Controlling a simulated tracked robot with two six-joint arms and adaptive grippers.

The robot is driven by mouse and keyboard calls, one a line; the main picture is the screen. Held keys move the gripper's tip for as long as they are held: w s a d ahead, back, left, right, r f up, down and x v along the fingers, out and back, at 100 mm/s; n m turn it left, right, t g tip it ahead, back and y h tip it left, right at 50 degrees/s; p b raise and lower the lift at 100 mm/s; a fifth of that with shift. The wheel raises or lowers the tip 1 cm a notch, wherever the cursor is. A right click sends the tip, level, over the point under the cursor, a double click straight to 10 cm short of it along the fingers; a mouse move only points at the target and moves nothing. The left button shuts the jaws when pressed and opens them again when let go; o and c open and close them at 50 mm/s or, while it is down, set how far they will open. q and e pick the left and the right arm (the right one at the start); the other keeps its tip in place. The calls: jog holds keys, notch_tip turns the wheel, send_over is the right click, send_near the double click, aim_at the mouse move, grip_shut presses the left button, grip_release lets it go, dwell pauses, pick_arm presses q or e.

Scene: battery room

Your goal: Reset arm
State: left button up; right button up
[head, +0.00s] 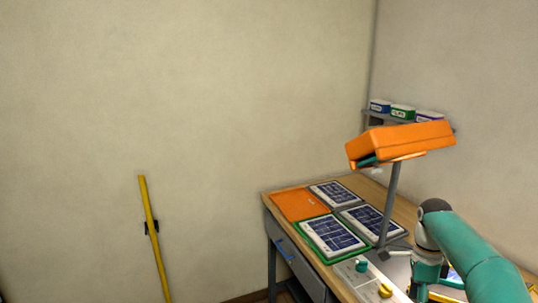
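My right arm (475,255) comes in from the lower right, teal with a dark grey joint (435,208), and bends down over the right part of the wooden desk (378,190). Its lower end runs to the bottom edge of the picture, and I do not see gripper fingers there. My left arm and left gripper are not in view.
An orange lamp-like head (405,142) on a grey post (390,205) stands on the desk close to my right arm. Panels (333,236) and an orange plate (299,204) lie on the desk. Small boxes (402,111) sit behind. A yellow bar (152,235) leans left.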

jog(key=s+a+f+n+g+y+b, duration=0.1)
jog(key=s+a+f+n+b, duration=0.15)
jog(key=s+a+f, duration=0.65)
jog(key=s+a+f+n+g+y+b, duration=0.1)
jog(key=a+f+n+g+b, duration=0.15)
jog(key=f, duration=1.25)
jog(key=s+a+f+n+t, duration=0.3)
jog(key=s+a+f+n, duration=0.2)
jog(key=s+f+n, duration=0.1)
jog(key=s+a+f+n+t+y+b, duration=0.1)
jog(key=s+a+f+n+t, duration=0.2)
jog(key=s+a+f+n, duration=0.3)
jog(key=s+n, duration=0.3)
jog(key=s, duration=0.2)
jog(key=shift+f+y, duration=0.3)
jog(key=shift+f, duration=0.1)
jog(key=shift+w, duration=0.1)
